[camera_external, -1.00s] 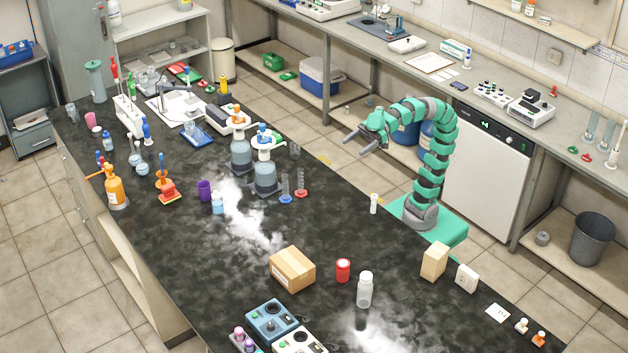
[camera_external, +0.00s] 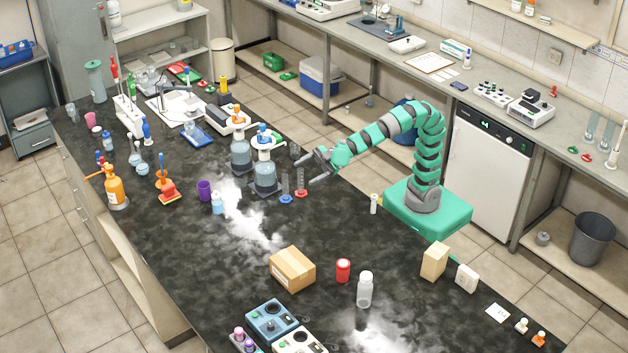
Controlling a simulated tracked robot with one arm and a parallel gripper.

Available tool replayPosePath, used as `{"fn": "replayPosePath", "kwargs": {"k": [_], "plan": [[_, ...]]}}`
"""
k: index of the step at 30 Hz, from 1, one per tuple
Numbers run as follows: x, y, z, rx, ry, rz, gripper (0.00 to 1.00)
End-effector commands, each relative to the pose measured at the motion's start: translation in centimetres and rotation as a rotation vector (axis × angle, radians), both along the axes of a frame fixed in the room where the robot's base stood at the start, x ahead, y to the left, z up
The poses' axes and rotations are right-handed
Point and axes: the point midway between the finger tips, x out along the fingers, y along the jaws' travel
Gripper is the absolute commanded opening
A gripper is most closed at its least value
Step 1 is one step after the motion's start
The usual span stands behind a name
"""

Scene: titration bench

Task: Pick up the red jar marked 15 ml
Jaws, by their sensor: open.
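A small red jar (camera_external: 343,270) with a pale band stands upright on the dark bench top, between a cardboard box and a white bottle. The writing on it is too small to read. My gripper (camera_external: 309,171) is open and empty.
The cardboard box (camera_external: 293,269) is left of the jar and the white bottle (camera_external: 365,290) is just right of it. Cylinders with blue (camera_external: 285,188) and red (camera_external: 301,184) bases stand near my gripper. A small white vial (camera_external: 374,204) stands at the bench edge.

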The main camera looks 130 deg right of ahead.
Motion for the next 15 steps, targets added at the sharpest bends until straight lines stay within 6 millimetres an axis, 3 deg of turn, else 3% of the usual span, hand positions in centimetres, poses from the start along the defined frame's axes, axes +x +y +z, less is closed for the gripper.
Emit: {"fn": "replayPosePath", "kwargs": {"k": [3, 7, 11, 15], "plan": [[2.8, 1.7, -3.7, -0.043, 0.055, 0.127, 0.7], [3.9, 4.5, -9.3, -0.043, 0.133, 0.304, 0.7], [2.7, 7.6, -15.3, 0.008, 0.243, 0.496, 0.7], [-0.4, 10.5, -20.6, 0.104, 0.365, 0.673, 0.7]]}}
